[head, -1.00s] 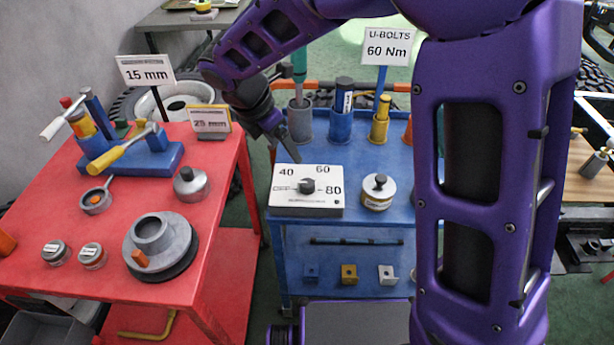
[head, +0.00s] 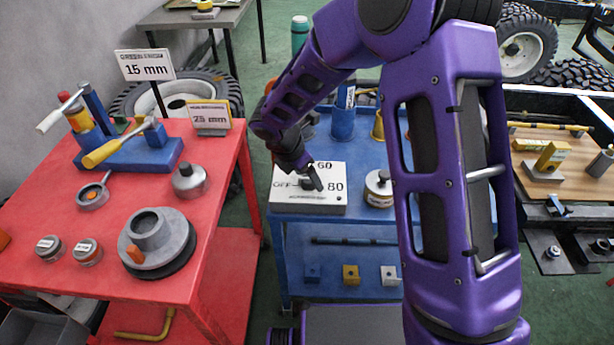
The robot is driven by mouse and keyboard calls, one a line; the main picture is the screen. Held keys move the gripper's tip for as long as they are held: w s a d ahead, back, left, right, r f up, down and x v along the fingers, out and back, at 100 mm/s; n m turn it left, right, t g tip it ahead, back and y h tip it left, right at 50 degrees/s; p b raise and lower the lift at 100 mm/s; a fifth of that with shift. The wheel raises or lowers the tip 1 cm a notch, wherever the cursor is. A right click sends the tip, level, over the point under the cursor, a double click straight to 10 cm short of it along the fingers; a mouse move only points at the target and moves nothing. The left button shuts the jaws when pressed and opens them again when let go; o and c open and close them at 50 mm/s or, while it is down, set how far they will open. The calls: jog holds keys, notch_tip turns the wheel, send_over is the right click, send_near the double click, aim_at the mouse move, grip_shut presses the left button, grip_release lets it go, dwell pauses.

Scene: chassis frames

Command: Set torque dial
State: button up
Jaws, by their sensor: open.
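The torque dial is a white box (head: 283,195) with a dark knob on top, on the blue cart (head: 365,212). The markings OFF, 60 and 80 show on its face; the 40 mark is hidden behind my gripper. My gripper (head: 314,184) is over the dial, its fingers pointing down at the knob. The fingers cover most of the knob, and I cannot tell whether they touch it. The sign reading "U-BOLTS 60 Nm" is hidden behind my arm.
A lidded pot (head: 379,190) stands close to the right of the dial box. Behind it are a blue cup (head: 342,124) and a yellow holder (head: 378,127). A red table (head: 60,215) with tools stands left, across a narrow gap. My arm blocks the cart's right side.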

jog(key=shift+c, duration=0.2)
grip_shut()
jog(key=shift+m, duration=0.4)
jog(key=m+g, duration=0.1)
jog(key=m, duration=0.1)
jog(key=m+h+p, duration=0.1)
jog(key=m, duration=0.1)
jog(key=shift+w+a+m+g, duration=0.15)
jog(key=shift+m+g, duration=0.15)
jog(key=shift+g, duration=0.1)
jog(key=m+g, duration=0.1)
jog(key=m, duration=0.2)
jog(key=m+g+p, duration=0.1)
jog(key=m, duration=0.2)
jog(key=shift+w, duration=0.15)
jog(key=m+g, duration=0.1)
jog(key=m, duration=0.2)
jog(key=m+g+y+p, duration=0.1)
jog(key=m, duration=0.2)
jog(key=shift+w+m, duration=0.15)
jog(key=shift+m, duration=0.25)
jog(key=m, duration=0.1)
jog(key=m+g+y, duration=0.1)
jog(key=m, duration=0.1)
jog(key=m+y, duration=0.1)
jog(key=m, duration=0.1)
jog(key=shift+d+g, duration=0.3)
jog(key=shift+m, duration=0.4)
